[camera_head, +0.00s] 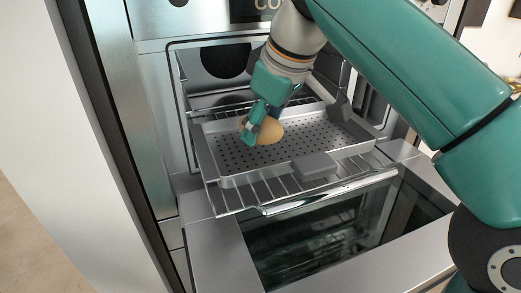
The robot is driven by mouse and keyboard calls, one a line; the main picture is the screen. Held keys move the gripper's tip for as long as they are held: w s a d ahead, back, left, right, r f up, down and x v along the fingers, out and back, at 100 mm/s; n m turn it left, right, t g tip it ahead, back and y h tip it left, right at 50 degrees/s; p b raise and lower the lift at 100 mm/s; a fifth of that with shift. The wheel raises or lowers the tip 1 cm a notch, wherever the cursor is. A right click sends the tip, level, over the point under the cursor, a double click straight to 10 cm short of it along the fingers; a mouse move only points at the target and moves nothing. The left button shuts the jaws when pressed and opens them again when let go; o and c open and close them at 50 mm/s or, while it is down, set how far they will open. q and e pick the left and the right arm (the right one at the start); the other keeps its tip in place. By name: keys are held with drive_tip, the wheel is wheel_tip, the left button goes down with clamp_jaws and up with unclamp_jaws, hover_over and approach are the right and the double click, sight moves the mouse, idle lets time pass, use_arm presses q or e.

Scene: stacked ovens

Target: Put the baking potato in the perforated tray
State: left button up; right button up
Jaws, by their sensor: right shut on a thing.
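The baking potato (269,131) is a tan, rounded thing over the left part of the perforated tray. My right gripper (256,133) is shut on it, with its fingers in front of and around the potato's left side. The perforated tray (318,137) is a shallow metal tray with many small holes and grey handles (314,166). It sits on a wire rack pulled out of the oven. I cannot tell whether the potato touches the tray floor. My left gripper is not in view.
The wire rack (240,198) sticks out below the tray. The oven door (330,225) is folded down in front, with a glass window. A tall metal side panel and white wall stand at left. My right arm covers the upper right.

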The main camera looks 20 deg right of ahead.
sight(263, 143)
drive_tip(key=shift+f+b, duration=0.7)
drive_tip(key=shift+f, duration=1.3)
drive_tip(key=shift+f, duration=0.1)
drive_tip(key=o, duration=1.3)
drive_tip(key=p+v, duration=0.3)
drive_tip(key=v, duration=0.9)
drive_tip(key=shift+p, duration=0.4)
